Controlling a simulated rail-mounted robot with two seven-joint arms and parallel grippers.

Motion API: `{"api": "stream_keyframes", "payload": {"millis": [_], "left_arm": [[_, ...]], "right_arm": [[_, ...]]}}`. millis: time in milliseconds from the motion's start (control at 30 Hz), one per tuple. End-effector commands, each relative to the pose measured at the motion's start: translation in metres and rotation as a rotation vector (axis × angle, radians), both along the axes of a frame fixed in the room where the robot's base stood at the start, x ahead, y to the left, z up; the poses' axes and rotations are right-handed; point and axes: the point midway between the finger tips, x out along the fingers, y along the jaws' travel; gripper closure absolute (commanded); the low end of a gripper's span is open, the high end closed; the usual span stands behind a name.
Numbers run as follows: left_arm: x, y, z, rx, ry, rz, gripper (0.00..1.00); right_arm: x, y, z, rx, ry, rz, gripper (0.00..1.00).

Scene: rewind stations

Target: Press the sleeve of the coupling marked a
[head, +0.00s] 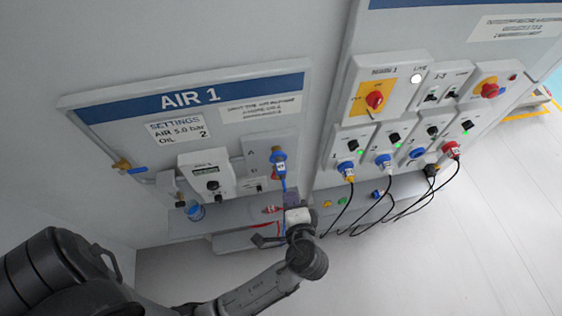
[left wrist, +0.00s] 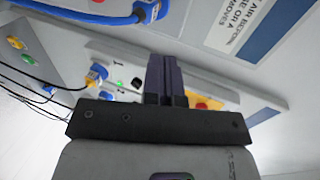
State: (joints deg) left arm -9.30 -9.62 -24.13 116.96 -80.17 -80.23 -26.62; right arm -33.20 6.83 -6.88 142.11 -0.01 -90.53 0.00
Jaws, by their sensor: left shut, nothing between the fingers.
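The coupling (head: 278,155) sits on the grey plate marked A of the AIR 1 panel. A blue hose with a tagged end (left wrist: 148,12) shows at the top there, apart from the fingers. My right gripper is not in view.
A grey ledge (head: 235,213) runs below the panel. To the right, a power panel holds a red-yellow switch (head: 374,99) and several plugs with hanging black cables (head: 345,210).

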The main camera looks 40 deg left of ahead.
Motion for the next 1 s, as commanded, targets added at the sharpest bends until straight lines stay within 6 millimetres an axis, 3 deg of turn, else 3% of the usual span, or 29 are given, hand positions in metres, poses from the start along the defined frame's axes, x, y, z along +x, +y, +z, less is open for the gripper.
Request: {"api": "stream_keyframes", "payload": {"millis": [233,700,1000], "left_arm": [[0.011,0.015,-0.004,0.004,0.0,0.0,1.0],[0.059,0.081,-0.029,0.003,0.0,0.003,1.0],[0.076,0.105,-0.029,0.0,0.002,0.001,1.0]], "right_arm": [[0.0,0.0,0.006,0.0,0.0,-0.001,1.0],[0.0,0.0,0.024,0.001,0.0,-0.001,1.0],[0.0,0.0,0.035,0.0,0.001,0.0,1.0]]}}
